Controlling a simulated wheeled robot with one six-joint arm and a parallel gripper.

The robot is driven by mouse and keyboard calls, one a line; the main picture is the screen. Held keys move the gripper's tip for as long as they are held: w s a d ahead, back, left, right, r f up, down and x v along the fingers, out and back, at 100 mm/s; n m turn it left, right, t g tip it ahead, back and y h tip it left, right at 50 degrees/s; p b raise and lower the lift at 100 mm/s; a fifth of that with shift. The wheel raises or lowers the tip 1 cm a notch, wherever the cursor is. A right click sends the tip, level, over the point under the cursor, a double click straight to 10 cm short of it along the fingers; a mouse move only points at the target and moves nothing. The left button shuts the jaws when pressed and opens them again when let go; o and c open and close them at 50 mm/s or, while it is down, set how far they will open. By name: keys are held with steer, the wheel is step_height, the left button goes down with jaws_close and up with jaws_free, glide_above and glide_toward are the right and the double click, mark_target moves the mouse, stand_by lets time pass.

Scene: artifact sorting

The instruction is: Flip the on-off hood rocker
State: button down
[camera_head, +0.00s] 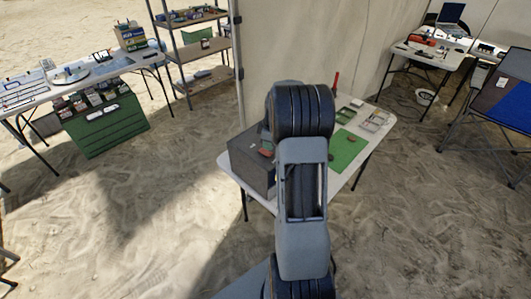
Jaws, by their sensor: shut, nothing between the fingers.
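A dark grey box-like unit (248,168), which may be the hood, stands on the left end of the white folding table (340,182) in the middle. Small marks show on its top, but I cannot make out a rocker there. My arm rises in front of the table and covers part of the unit and the table's middle. My gripper is not visible; the arm's upper links hide whatever lies behind them.
A green mat (345,149) and small trays (375,121) lie on the table's right part. A slim red object (335,82) stands at its back. A shelf rack (196,50) and other tables stand around. Sandy floor in front is open.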

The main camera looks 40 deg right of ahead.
mark_target(268, 153)
steer(key=shift+f+b, duration=0.95)
steer(key=shift+f, duration=0.3)
stand_by(0.3)
steer(key=shift+r, duration=0.1)
steer(key=shift+r+p, duration=2.1)
steer(key=shift+r, duration=1.4)
